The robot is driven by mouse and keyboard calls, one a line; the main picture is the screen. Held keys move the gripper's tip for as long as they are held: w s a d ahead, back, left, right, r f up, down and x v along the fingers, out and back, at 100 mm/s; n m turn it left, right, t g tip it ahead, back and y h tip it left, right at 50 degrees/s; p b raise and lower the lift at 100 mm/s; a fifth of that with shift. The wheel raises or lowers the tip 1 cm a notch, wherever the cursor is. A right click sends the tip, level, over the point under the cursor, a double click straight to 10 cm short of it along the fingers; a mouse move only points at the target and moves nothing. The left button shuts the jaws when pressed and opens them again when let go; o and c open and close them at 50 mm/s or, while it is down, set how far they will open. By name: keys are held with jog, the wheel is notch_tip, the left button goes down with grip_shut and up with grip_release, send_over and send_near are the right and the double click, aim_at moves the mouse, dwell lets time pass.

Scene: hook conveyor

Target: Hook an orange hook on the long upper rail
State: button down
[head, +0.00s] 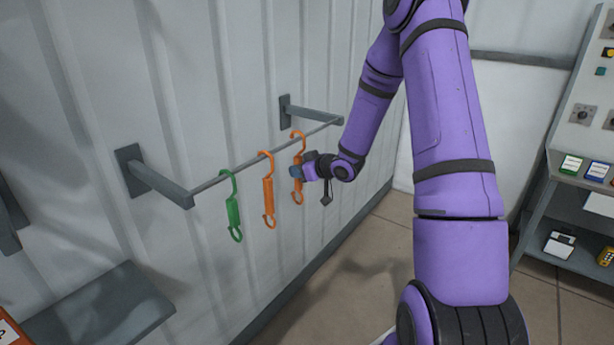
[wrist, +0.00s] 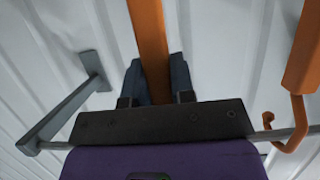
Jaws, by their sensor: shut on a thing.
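My gripper (head: 302,173) is shut on the right-hand orange hook (head: 298,188), around its straight shank. In the wrist view my two fingers (wrist: 157,78) press on both sides of that orange shank (wrist: 146,30). The held hook hangs near upright, and its curved top is at the rail (head: 318,131); I cannot tell whether it bears on the rail. A second orange hook (head: 268,190) hangs on the rail to its left. It also shows at the right of the wrist view (wrist: 305,55), its curl around the rail (wrist: 291,132).
A green hook (head: 233,212) hangs at the rail's left part. Two grey wall brackets (head: 155,178) carry the rail. A grey shelf (head: 95,312) is at lower left. A control panel with shelves (head: 540,215) stands at right. Floor (head: 360,250) below is clear.

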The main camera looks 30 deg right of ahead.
jog(key=shift+s+d+r, duration=0.1)
jog(key=shift+s+r, duration=0.1)
jog(key=shift+r, duration=0.8)
jog(key=shift+s+d+r, duration=0.1)
jog(key=shift+s, duration=0.1)
jog(key=s+d, duration=0.3)
jog(key=s, duration=0.5)
jog(key=shift+s, duration=0.15)
jog(key=shift+r, duration=0.1)
dwell(0.9)
